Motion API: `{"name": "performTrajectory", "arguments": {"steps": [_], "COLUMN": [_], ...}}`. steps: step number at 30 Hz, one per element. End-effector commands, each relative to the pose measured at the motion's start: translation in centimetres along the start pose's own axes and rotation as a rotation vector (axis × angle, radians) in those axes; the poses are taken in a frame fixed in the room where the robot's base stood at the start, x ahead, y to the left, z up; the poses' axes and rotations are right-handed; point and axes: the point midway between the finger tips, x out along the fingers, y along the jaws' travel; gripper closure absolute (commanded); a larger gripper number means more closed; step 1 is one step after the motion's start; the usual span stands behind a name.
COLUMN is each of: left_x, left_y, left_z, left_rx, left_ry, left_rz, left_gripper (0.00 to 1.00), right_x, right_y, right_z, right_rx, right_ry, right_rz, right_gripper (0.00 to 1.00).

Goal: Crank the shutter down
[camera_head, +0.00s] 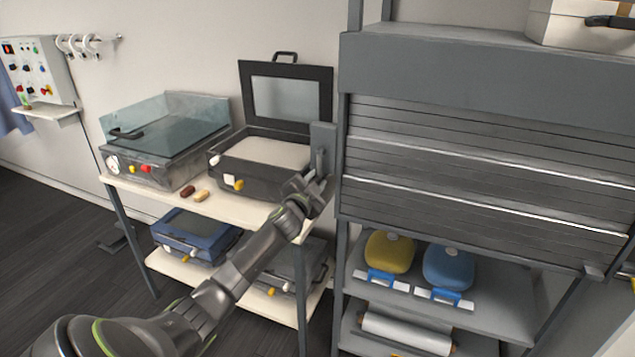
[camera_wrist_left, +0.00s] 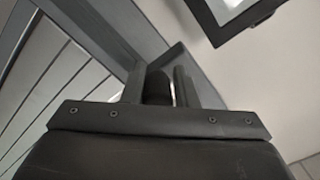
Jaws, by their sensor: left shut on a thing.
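The grey slatted shutter (camera_head: 480,165) hangs partly lowered on the rack at the right. Its lower edge is above the shelf with the yellow and blue items. The crank's grey housing (camera_head: 323,140) is on the rack's left post. My left gripper (camera_head: 318,186) is at the crank below the housing. In the left wrist view, the left gripper (camera_wrist_left: 165,88) is shut on the dark crank handle (camera_wrist_left: 157,88), which shows between the fingers. The crank arm is largely hidden by the gripper. My right gripper is in neither view.
A white table (camera_head: 240,205) left of the rack carries a clear-lidded machine (camera_head: 165,140) and an open-lidded press (camera_head: 262,160), close to my left arm. A yellow item (camera_head: 390,252) and a blue item (camera_head: 447,267) stand on the rack shelf.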

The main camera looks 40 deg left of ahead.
Motion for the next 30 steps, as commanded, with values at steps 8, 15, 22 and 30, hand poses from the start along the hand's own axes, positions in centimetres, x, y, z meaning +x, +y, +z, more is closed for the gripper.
{"name": "performTrajectory", "arguments": {"steps": [8,15,22,30], "left_x": [0.01,0.01,0.01,-0.01], "left_y": [-0.05,-0.04,-0.06,-0.07], "left_z": [-0.22,-0.19,-0.12,0.04], "left_rx": [0.033,0.033,0.031,0.03], "left_ry": [0.012,0.011,0.009,0.005], "left_rz": [0.001,0.001,0.001,0.001], "left_gripper": [1.0,1.0,0.56,0.56], "right_x": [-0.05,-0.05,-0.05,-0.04], "right_y": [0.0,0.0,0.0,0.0], "right_z": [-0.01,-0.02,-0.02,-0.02], "right_rx": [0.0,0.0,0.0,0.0], "right_ry": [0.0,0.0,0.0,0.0], "right_rz": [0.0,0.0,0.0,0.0], "right_gripper": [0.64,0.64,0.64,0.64]}}
